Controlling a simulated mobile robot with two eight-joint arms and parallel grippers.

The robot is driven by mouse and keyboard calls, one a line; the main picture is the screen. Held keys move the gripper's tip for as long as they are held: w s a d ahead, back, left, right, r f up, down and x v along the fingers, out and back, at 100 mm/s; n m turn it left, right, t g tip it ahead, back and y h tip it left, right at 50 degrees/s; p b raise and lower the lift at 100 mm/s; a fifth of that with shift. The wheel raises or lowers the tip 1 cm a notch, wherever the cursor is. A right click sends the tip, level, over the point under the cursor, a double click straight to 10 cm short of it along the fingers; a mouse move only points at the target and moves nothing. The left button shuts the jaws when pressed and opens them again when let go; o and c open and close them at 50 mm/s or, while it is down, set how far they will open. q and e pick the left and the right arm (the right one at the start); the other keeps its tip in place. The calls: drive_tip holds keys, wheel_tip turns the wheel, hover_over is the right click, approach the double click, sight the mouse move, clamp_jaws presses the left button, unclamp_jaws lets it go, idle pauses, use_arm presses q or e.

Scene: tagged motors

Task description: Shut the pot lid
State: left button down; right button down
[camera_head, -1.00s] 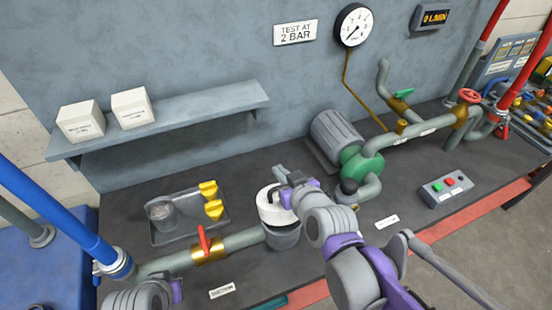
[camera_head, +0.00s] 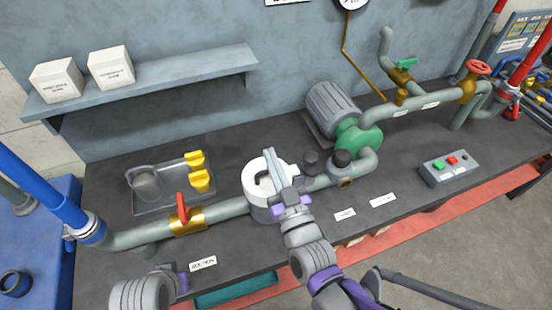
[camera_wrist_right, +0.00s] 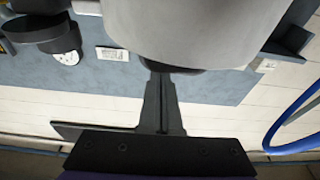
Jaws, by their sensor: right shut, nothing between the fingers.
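In the right wrist view the fingers (camera_wrist_right: 160,100) point at a large pale grey rounded surface (camera_wrist_right: 210,30), cut off by the frame.
A red-handled valve (camera_head: 183,215) stands left of the pot, and a tray (camera_head: 150,207) with yellow pieces lies behind it. A green pump (camera_head: 358,138) and capped pipe stand to the right. A shelf (camera_head: 160,84) with two white boxes is above. The bench front is mostly clear.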

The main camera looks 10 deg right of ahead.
use_arm(q)
drive_tip(key=shift+s+d+f, duration=0.1)
drive_tip(key=shift+s+f, duration=0.05)
drive_tip(key=shift+f, duration=0.15)
use_arm(e)
drive_tip(key=shift+s+d+f, duration=0.1)
drive_tip(key=shift+s+f, duration=0.25)
drive_tip(key=shift+s, duration=0.25)
use_arm(q)
drive_tip(key=shift+s+f+b, duration=0.1)
drive_tip(key=shift+f+b, duration=0.4)
drive_tip(key=shift+b, duration=0.15)
use_arm(e)
drive_tip(key=shift+s+d+f, duration=0.15)
drive_tip(key=shift+s+f, duration=0.6)
drive_tip(key=shift+f, duration=0.05)
drive_tip(key=shift+f, duration=0.1)
